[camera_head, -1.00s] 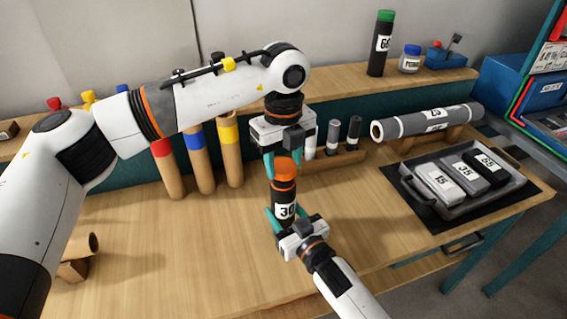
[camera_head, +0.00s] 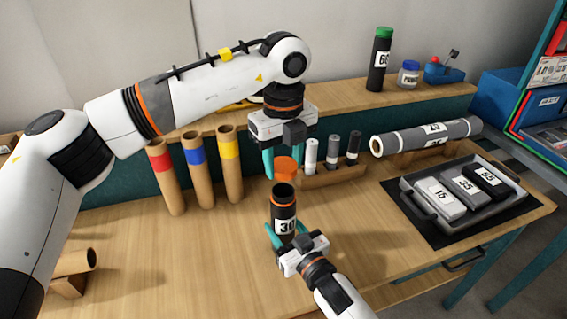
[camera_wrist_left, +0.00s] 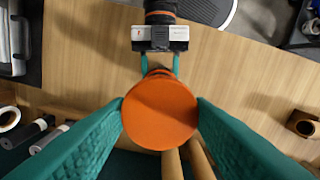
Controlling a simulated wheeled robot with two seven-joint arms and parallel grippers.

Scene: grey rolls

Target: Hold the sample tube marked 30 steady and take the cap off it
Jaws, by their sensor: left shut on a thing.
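The sample tube marked 30 (camera_head: 284,212) is black with a white label and stands upright, its open dark mouth showing. Its orange cap (camera_head: 285,170) is off and a little above the mouth. My left gripper (camera_head: 283,160) points down and is shut on the cap; in the left wrist view the round cap (camera_wrist_left: 160,113) sits between the teal fingers. My right gripper (camera_head: 285,234) has its teal fingers on both sides of the tube's lower part and appears closed around it. The tube's base is partly hidden by that gripper.
A small rack (camera_head: 335,175) with several little tubes stands just behind. A grey tray (camera_head: 430,211) with marked blocks lies at the right, below a long grey roll (camera_head: 425,137). Cardboard tubes (camera_head: 198,175) lean at the back left.

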